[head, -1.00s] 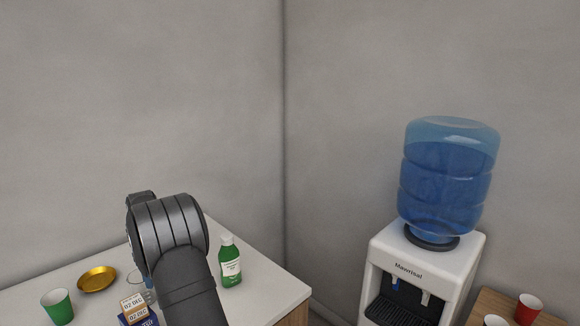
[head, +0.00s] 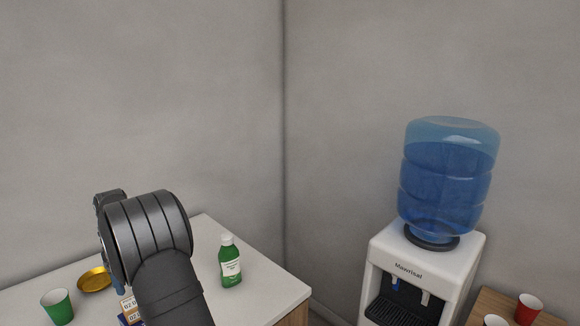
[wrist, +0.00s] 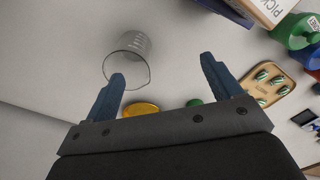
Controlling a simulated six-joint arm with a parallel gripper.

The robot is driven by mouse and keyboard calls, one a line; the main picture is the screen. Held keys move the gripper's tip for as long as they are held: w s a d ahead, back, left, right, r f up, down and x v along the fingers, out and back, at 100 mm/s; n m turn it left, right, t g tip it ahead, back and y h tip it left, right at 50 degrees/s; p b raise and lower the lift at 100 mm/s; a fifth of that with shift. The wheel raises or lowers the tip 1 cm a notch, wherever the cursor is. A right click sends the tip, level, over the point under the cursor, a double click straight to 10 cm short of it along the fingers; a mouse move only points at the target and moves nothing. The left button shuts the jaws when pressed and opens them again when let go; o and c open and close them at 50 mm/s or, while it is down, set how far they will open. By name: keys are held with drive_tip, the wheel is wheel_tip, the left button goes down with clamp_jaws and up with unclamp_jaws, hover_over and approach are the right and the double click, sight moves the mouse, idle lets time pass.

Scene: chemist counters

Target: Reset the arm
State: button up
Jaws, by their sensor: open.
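My gripper (wrist: 163,68) is open in the wrist view, its two blue fingers spread wide with nothing between them. A clear glass beaker (wrist: 137,45) is ahead of the left finger in that view, over the white counter. I cannot tell how far the fingertips are from it. In the head view my arm hides most of the gripper and the beaker.
On the counter (head: 207,245) stand a green bottle (head: 230,262), a green cup (head: 57,306), a gold dish (head: 95,279) and boxes (head: 130,308). A tray with green-striped items (wrist: 265,85) shows in the wrist view. A water dispenser (head: 420,268) stands right.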

drive_tip(key=s+a, duration=0.7)
drive_tip(key=a, duration=0.1)
wheel_tip(320, 180, down, 11)
drive_tip(key=shift+s+r, duration=0.1)
drive_tip(key=shift+r, duration=0.05)
drive_tip(key=shift+o, duration=0.4)
drive_tip(key=shift+o, duration=1.4)
